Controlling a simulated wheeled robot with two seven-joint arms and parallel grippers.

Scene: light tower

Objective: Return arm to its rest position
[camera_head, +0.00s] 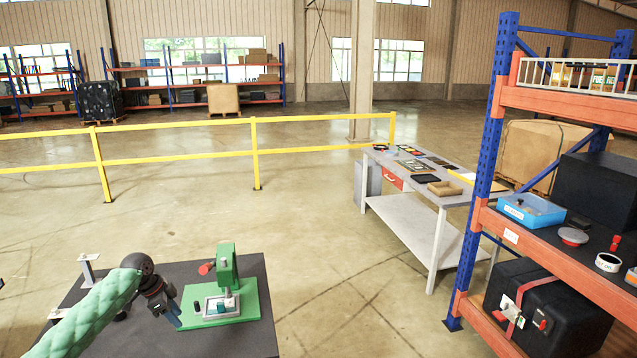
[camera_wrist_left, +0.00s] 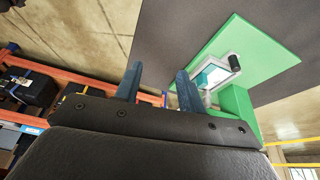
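My left arm, in a green quilted sleeve (camera_head: 88,318), comes in from the lower left over the dark table. My left gripper (camera_head: 172,314) is just left of the green fixture (camera_head: 228,262), which has a green base plate, an upright column, a red knob and a small grey-framed part at its foot. In the left wrist view the two blue fingers of the left gripper (camera_wrist_left: 157,85) stand apart with nothing between them. The green base plate (camera_wrist_left: 262,62) shows beyond them there. Whether the gripper touches the fixture is not clear. My right gripper is not in view.
The dark table (camera_head: 258,338) has bare room around the fixture, with a small metal stand (camera_head: 88,270) at its left. A blue-orange shelf (camera_head: 492,170) stands at right, a grey workbench (camera_head: 415,205) behind. A yellow railing (camera_head: 180,160) crosses the open floor.

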